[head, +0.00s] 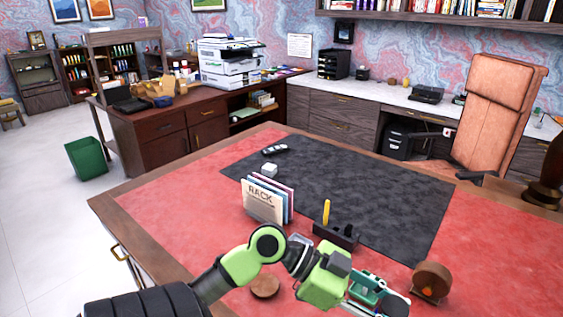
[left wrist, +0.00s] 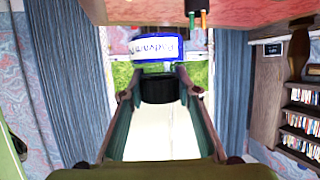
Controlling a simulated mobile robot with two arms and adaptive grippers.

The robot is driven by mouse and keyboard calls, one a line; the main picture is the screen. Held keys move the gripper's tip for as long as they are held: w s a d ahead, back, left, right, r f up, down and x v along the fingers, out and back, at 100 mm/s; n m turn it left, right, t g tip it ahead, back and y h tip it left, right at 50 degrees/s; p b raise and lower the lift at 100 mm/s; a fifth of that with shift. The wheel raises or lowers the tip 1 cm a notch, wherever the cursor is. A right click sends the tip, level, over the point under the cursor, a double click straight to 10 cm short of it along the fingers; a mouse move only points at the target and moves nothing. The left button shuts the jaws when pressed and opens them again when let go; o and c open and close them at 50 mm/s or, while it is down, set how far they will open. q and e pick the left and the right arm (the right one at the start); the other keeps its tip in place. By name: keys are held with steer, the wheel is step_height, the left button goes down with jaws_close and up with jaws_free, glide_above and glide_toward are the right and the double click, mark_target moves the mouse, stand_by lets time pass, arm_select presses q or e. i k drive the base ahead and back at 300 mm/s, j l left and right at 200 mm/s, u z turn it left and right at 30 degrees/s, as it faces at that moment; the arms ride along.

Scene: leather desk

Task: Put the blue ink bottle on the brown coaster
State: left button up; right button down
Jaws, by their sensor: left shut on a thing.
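The brown coaster (head: 265,286) is a round disc on the red leather near the front of the desk, just below my left arm in the head view. My left gripper (head: 372,290) is to the right of the coaster, near the front edge of the picture. In the left wrist view, my left gripper (left wrist: 158,80) is shut on the blue ink bottle (left wrist: 157,46). The bottle has a blue and white label and a black cap, and appears upside down in this rolled view. In the head view I cannot make out the bottle behind the gripper. My right gripper is not in view.
A dark pen holder (head: 337,236) with a yellow pen and a file rack (head: 263,204) stand behind my arm. A brown round-sided object (head: 432,280) stands right of the gripper. A white block (head: 269,170) sits farther back. The dark mat (head: 390,190) has free room.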

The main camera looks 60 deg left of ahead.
mark_target(265, 284)
steer(key=i+u, duration=0.2)
steer(key=u, duration=0.95)
